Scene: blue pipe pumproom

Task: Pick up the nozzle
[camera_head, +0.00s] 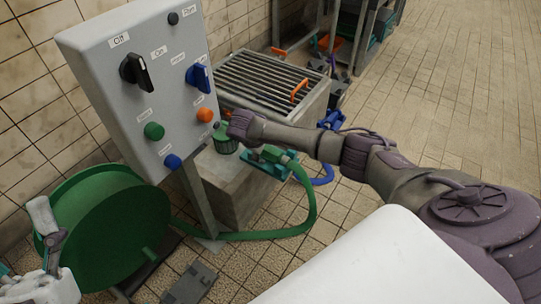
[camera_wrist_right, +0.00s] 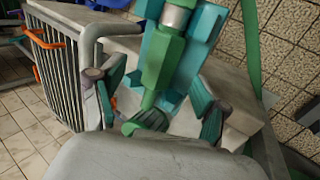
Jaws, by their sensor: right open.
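The green nozzle (camera_head: 283,158) lies on a teal support at the edge of a concrete block, with a green hose attached. In the right wrist view, the nozzle (camera_wrist_right: 163,62) runs down the middle, with teal parts beside it and a ribbed green end near my palm. My right gripper (camera_head: 238,128) is over the nozzle's far end. In its wrist view, the open fingers (camera_wrist_right: 157,100) stand on either side of the nozzle, with gaps visible. Contact cannot be told. Part of my left gripper (camera_head: 50,245) shows at the lower left edge, away from the nozzle.
A grey control panel (camera_head: 145,80) with knobs and buttons stands left of my right gripper. A green hose reel (camera_head: 105,225) is below it. A metal grate (camera_head: 265,80) with orange handles lies behind. A blue hose (camera_head: 322,178) hangs nearby. Tiled floor is clear at upper right.

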